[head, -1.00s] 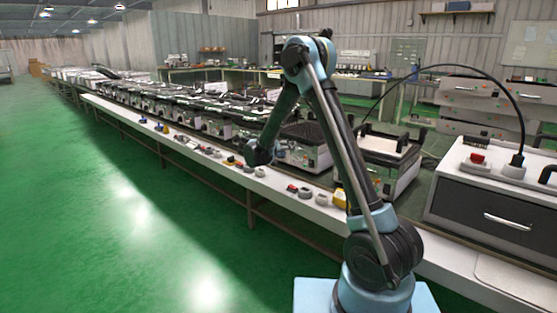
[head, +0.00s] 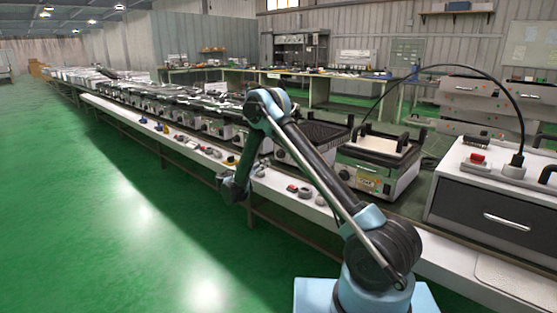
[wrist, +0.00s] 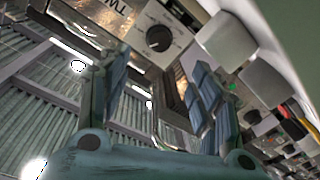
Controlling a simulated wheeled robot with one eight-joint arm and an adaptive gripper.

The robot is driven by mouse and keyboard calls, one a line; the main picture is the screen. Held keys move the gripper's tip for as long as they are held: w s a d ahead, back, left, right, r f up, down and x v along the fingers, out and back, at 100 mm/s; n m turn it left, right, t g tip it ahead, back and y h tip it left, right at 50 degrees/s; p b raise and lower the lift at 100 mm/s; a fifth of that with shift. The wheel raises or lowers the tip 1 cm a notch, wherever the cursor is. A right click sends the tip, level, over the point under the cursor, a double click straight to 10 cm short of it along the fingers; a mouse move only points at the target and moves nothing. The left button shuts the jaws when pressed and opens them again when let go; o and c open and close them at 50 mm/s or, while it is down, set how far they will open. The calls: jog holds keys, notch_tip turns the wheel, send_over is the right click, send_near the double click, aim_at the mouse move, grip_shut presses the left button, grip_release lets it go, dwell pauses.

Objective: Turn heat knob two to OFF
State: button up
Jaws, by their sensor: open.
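A round black knob (wrist: 159,38) with a pale pointer mark sits on a light panel at the top of the wrist view. Beside it is a tilted label (wrist: 118,8), partly cut off, whose visible letters look like "TW". My gripper (wrist: 157,78) is open and empty; its two blue-grey fingers stand apart below the knob in the picture, not touching it. In the head view my gripper (head: 235,188) hangs by the front edge of the long bench. Which appliance there carries the knob is hard to tell.
The long bench (head: 325,213) carries a row of heating appliances, with small loose parts along its front edge. The green floor (head: 130,230) at left is clear.

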aim_at(279, 156)
jog(key=x, duration=1.4)
jog(key=shift+w+d, duration=0.1)
jog(key=shift+w, duration=0.2)
